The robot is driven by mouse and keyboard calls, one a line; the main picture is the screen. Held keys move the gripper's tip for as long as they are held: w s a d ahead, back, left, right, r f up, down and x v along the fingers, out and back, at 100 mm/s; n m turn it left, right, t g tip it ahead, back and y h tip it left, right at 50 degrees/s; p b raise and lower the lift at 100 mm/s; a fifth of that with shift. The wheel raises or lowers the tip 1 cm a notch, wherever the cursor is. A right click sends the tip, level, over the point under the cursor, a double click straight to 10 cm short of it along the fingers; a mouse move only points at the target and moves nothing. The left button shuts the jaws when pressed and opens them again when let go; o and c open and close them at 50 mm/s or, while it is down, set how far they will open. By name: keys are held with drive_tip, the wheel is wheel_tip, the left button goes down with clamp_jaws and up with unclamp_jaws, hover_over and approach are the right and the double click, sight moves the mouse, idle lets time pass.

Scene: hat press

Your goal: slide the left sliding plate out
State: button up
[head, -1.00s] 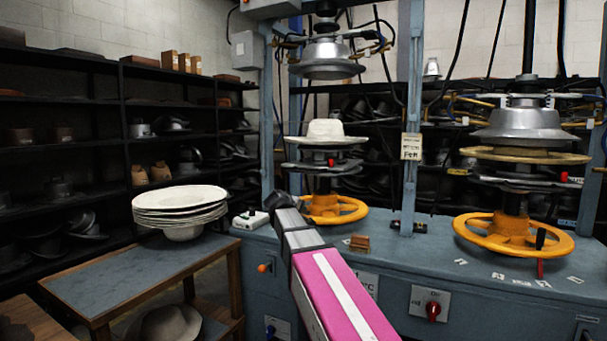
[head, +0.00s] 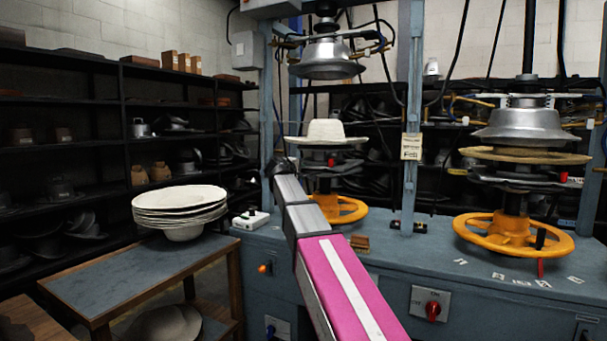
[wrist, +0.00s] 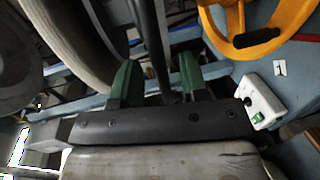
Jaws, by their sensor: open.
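The left press holds a white hat (head: 326,131) on a wide brim. Below it is the dark left sliding plate (head: 348,168), with a small red knob (head: 331,162); my arm covers its left part. My gripper shows in the wrist view (wrist: 158,78) with two green fingers apart. A dark bar (wrist: 150,45) runs between and beyond the fingers; I cannot tell whether it is part of the plate or whether it touches them. In the head view the end of my arm is at the left side of the left press, and the fingers cannot be made out.
A yellow handwheel (head: 345,210) sits below the plate and also shows in the wrist view (wrist: 265,22). A white box (head: 251,219) stands on the bench at left. A blue post (head: 411,110) separates the presses. A stack of pale hats (head: 180,205) rests on a table.

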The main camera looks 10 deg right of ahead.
drive_tip(key=shift+x, duration=1.8)
clamp_jaws()
drive_tip(key=shift+s, duration=0.1)
drive_tip(key=f+v, duration=0.2)
drive_tip(key=v, duration=1.1)
drive_tip(key=f+v, duration=0.3)
drive_tip(key=v, duration=1)
drive_tip(key=shift+v, duration=0.8)
drive_tip(key=shift+a+f, duration=0.15)
drive_tip(key=shift+f, duration=0.15)
unclamp_jaws()
drive_tip(key=shift+s, duration=0.1)
drive_tip(key=shift+r, duration=0.1)
